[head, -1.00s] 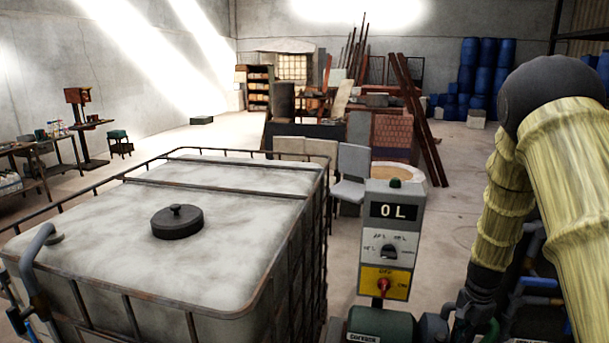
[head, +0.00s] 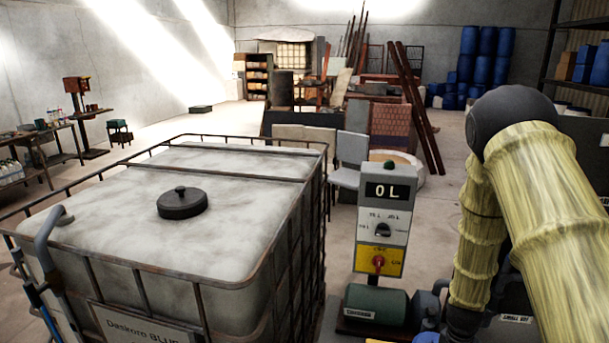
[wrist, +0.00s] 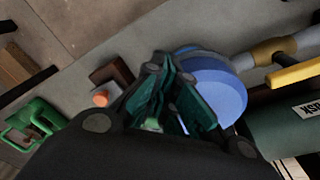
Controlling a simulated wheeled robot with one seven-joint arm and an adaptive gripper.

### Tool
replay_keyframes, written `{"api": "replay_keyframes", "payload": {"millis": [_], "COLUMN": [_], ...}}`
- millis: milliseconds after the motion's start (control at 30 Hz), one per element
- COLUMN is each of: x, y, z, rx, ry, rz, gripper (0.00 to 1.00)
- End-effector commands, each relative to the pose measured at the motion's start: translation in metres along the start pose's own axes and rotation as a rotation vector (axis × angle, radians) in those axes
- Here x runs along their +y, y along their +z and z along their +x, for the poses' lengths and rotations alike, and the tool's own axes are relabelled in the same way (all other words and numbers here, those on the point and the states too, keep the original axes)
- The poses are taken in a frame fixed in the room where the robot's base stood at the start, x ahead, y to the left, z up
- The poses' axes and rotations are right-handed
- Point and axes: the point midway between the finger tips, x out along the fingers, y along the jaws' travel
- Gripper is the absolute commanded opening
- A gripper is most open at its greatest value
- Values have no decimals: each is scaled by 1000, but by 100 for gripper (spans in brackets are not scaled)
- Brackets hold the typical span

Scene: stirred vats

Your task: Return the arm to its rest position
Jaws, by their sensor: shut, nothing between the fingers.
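My arm, in a yellowish sleeve with a dark round elbow, fills the right side of the head view, bent with its forearm pointing down. Its far end is cut off by the bottom edge there. In the wrist view my gripper (wrist: 168,105) shows with its green-lined fingers together, and nothing is seen held between them. A blue round part (wrist: 212,88) lies behind the fingers; I cannot tell if they touch it.
A caged tank (head: 240,200) with a black lid (head: 182,203) stands left. A control post (head: 384,225) reading 0 L stands beside my arm, above a green motor (head: 377,305). The wrist view shows a yellow-handled lever (wrist: 297,72) and a green object (wrist: 36,124).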

Motion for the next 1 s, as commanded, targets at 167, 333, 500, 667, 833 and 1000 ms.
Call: {"api": "replay_keyframes", "payload": {"millis": [167,333,500,667,833,1000], "x": [35,79,116,140,161,171], "y": [61,138,208,255,296,319], "z": [53,97,119,124,123,130], "rx": [14,19,10,-1,-14,-18], "ry": [31,34,6,-30,-69,-102], "rz": [-194,-442,-658,-797,-906,-974], "gripper": [0,0,0,0,0,0]}}
